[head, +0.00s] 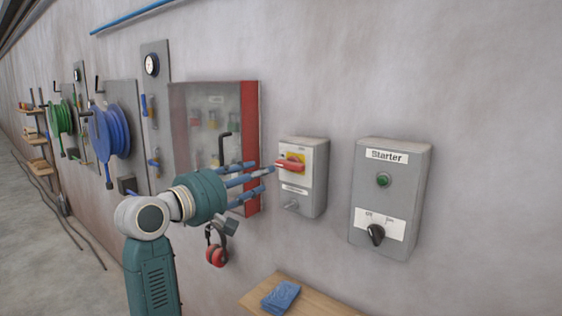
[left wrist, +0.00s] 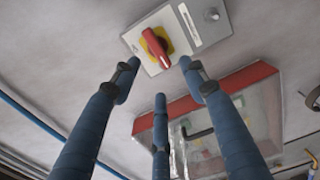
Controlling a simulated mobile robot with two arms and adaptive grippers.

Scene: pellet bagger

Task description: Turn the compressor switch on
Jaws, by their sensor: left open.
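A grey switch box (head: 314,180) on the wall carries a red rotary handle (head: 291,163) on a yellow and white plate. The handle lies roughly level in the head view. A small label below it is too small to read. In the left wrist view the red handle (left wrist: 156,46) is just beyond the fingertips. My left gripper (head: 260,177) has its blue fingers spread, open and empty, pointing at the handle from the left. One fingertip appears very close to the handle; I cannot tell if it touches. My right gripper is not in view.
A grey "Starter" box (head: 390,200) with a green button and black knob (head: 376,234) hangs to the right. A red-edged clear cabinet (head: 250,120) is behind my fingers. Red earmuffs (head: 216,255) hang below. A wooden shelf (head: 325,303) with a blue cloth (head: 281,297) is lower right.

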